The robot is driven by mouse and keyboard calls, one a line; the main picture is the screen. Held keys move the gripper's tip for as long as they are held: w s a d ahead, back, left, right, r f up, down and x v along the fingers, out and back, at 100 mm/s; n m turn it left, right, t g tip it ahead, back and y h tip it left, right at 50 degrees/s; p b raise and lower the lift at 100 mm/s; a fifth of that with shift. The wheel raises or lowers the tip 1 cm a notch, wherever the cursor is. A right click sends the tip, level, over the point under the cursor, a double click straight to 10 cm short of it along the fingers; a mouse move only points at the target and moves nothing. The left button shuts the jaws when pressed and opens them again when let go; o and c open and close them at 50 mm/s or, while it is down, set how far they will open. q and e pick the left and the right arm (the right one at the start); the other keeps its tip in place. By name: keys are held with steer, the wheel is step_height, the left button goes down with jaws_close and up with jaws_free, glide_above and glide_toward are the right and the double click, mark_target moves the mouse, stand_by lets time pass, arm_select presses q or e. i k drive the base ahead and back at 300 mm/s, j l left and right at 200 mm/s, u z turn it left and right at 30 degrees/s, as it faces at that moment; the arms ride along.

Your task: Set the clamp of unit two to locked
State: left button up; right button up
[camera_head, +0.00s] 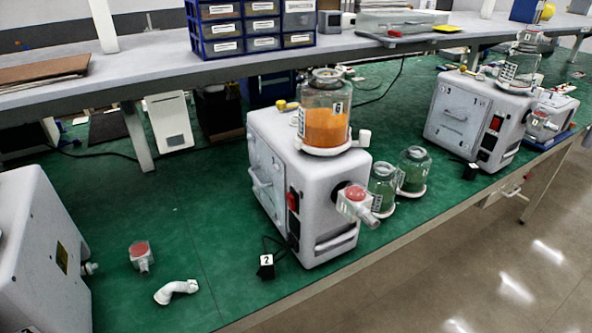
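A white pump unit (322,205) stands in the middle of the green mat, with a black tag reading 2 (266,261) on the cable in front of it. A jar of orange material (326,115) sits on its top. A small yellow part (287,105) shows beside the jar; I cannot tell whether it is the clamp or how it is set. A red-capped clear fitting (357,198) sticks out of the front, beside a red switch (293,201). A handle (262,176) is on its left side panel. Neither of my grippers is in view.
Another white unit (478,115) stands at the right; part of one (40,255) is at the left. A loose red-capped fitting (141,256) and white elbow (176,291) lie on the mat. A shelf (150,60) spans the back.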

mark_target(364, 136)
steer(key=i+l+u, duration=0.1)
steer(key=l, duration=0.3)
steer(key=i+l+u, duration=0.15)
steer(key=l, duration=0.2)
steer(key=i+l+u, duration=0.1)
steer(key=l, duration=0.3)
steer(key=i+l+u, duration=0.15)
steer(key=l, duration=0.3)
steer(key=k+j+z, duration=0.15)
steer(key=j, duration=0.25)
steer(key=k+j+z, duration=0.1)
steer(key=j, duration=0.3)
steer(key=k+j+z, duration=0.15)
steer(key=j, duration=0.25)
steer(key=k+j+z, duration=0.1)
steer(key=j, duration=0.3)
steer(key=i+l+u, duration=0.15)
steer(key=l, duration=0.25)
steer(key=i+l+u, duration=0.1)
steer(key=l, duration=0.3)
steer(key=i+l+u, duration=0.15)
steer(key=l, duration=0.25)
